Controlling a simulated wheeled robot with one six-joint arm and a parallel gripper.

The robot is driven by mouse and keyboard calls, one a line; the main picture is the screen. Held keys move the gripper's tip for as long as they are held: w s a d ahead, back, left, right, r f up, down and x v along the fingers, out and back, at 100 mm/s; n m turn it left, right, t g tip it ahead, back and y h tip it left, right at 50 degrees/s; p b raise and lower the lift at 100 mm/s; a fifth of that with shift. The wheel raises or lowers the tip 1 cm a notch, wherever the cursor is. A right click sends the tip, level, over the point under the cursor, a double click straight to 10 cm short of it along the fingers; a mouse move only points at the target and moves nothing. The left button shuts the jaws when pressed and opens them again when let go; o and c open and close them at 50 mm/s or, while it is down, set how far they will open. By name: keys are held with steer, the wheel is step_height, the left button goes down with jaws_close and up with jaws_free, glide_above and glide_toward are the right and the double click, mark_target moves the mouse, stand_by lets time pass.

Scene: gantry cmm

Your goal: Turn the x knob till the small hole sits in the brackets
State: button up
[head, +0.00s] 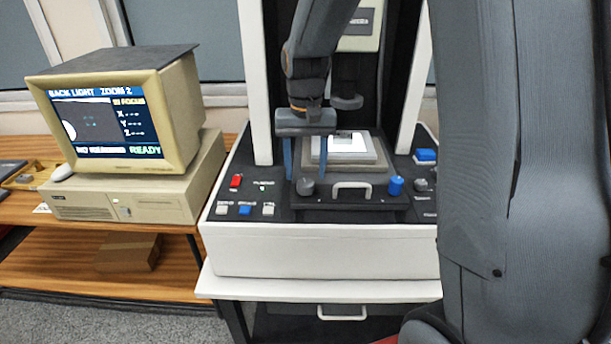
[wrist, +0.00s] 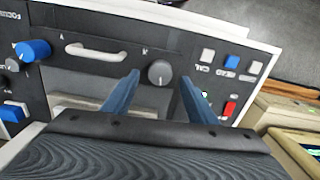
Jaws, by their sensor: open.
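A grey knob (head: 305,187) stands at the front left of the machine's dark panel, left of a white handle. It also shows in the wrist view (wrist: 160,73), with a light pointer line. Its label is too small to read surely. My gripper (head: 303,174) is open and points down, its blue fingers at either side of the knob; in the wrist view the fingertips (wrist: 159,76) flank it with gaps. The monitor screen (head: 105,125) shows faint small marks near its middle and part of a white disc at its left edge. I cannot make out the small hole.
A blue knob (head: 396,186) and another grey knob are on the panel's right. A white handle (head: 351,187) lies between the knobs. Buttons, including a red switch (head: 236,181), are at the left. A stage with a bright plate (head: 346,145) sits behind my gripper, between white columns.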

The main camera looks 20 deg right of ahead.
mark_target(305, 182)
steer(key=shift+f, duration=1.6)
steer(key=c, duration=1.1)
steer(key=shift+n+p, duration=0.3)
steer(key=shift+p, duration=0.1)
steer(key=n+p, duration=0.1)
steer(key=n, duration=0.3)
steer(key=shift+r, duration=0.1)
steer(key=shift+n+p, duration=0.75)
steer(key=shift+n, duration=1.65)
